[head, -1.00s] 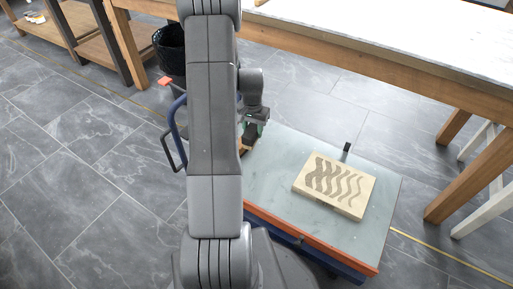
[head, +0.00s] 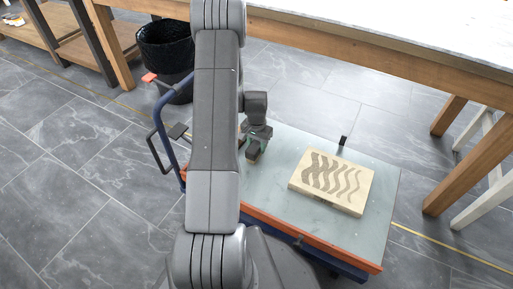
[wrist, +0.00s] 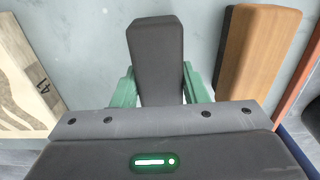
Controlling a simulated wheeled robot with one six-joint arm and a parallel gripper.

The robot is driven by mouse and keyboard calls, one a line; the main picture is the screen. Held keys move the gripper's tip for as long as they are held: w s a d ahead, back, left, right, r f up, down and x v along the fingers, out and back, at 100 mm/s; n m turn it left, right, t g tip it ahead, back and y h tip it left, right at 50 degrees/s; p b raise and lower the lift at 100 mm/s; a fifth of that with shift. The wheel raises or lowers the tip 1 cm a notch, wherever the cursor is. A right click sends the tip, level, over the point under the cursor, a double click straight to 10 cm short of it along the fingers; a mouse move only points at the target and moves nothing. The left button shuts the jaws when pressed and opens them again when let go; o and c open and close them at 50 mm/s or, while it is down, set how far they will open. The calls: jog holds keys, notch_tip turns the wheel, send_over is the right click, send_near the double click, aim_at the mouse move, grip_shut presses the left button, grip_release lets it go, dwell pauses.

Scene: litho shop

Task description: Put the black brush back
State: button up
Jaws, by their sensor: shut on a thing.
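My gripper (head: 252,145) is over the cart top, left of the stone, partly behind my arm in the head view. In the wrist view its green fingers (wrist: 158,82) are shut on the black brush (wrist: 157,45), a dark block with rounded edges. The brush also shows as a small dark shape below the gripper in the head view (head: 253,155). I cannot tell whether it touches the cart top. A brown wooden block with a dark side (wrist: 258,55) lies right of the held brush in the wrist view, apart from it; my arm hides it in the head view.
A pale stone with wavy dark bands (head: 332,181) lies on the grey cart top (head: 262,190); its edge shows in the wrist view (wrist: 30,95). A small black post (head: 342,142) stands behind it. A black bin (head: 166,50) and a long wooden table (head: 350,58) are beyond.

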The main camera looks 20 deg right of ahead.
aim_at(256, 143)
jog(key=shift+f, duration=0.1)
jog(key=o, duration=0.9)
jog(key=shift+f, duration=0.15)
notch_tip(256, 143, up, 12)
jog(key=p, duration=0.4)
